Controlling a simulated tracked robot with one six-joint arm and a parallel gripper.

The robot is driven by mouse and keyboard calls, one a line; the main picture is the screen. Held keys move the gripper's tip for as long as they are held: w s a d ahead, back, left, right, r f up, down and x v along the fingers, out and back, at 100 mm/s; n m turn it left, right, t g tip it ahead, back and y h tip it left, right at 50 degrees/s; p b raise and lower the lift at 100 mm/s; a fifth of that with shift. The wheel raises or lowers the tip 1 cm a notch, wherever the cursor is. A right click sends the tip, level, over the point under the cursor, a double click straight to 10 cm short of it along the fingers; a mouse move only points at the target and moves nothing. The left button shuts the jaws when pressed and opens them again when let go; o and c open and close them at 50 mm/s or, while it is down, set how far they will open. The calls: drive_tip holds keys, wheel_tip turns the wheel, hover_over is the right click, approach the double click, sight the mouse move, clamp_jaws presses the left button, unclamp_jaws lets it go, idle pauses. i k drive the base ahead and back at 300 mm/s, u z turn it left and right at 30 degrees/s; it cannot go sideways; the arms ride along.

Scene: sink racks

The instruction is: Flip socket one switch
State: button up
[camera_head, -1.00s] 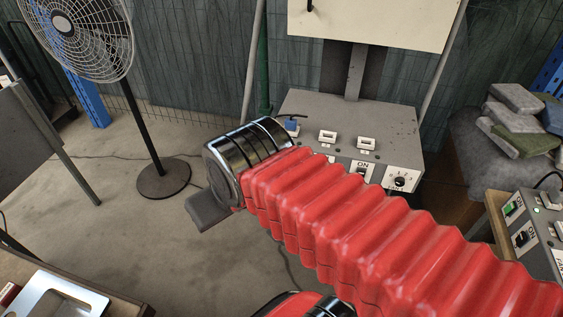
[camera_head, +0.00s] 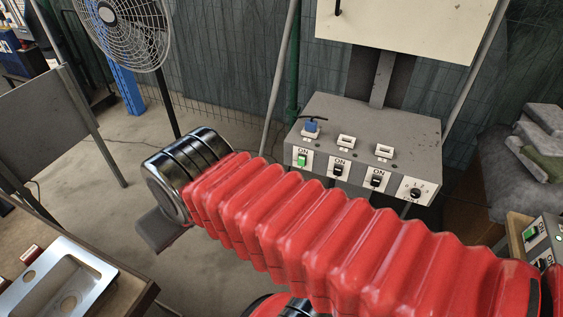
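A grey socket box (camera_head: 392,130) stands at the back right of centre. On its top are a socket with a blue plug (camera_head: 311,126) and two empty white sockets (camera_head: 346,142) (camera_head: 384,152). Its front carries a green-lit switch (camera_head: 302,160) marked ON, two dark switches (camera_head: 339,169) (camera_head: 376,181) and a dial (camera_head: 416,193). No socket number is readable. My red ribbed arm crosses in front, below the switches. My gripper (camera_head: 162,231) is left of the box, apart from it. Only a grey flat part shows beyond the chrome wrist; its opening is hidden.
A second switch box (camera_head: 541,240) with a green switch sits at the right edge. A metal sink plate (camera_head: 62,279) lies on a bench at lower left. A standing fan (camera_head: 125,30) and a grey board (camera_head: 45,115) are at left. The floor between is clear.

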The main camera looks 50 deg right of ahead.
sight(301, 158)
drive_tip(key=u, duration=2.5)
drive_tip(key=k, duration=0.6)
drive_tip(key=z, duration=1.65)
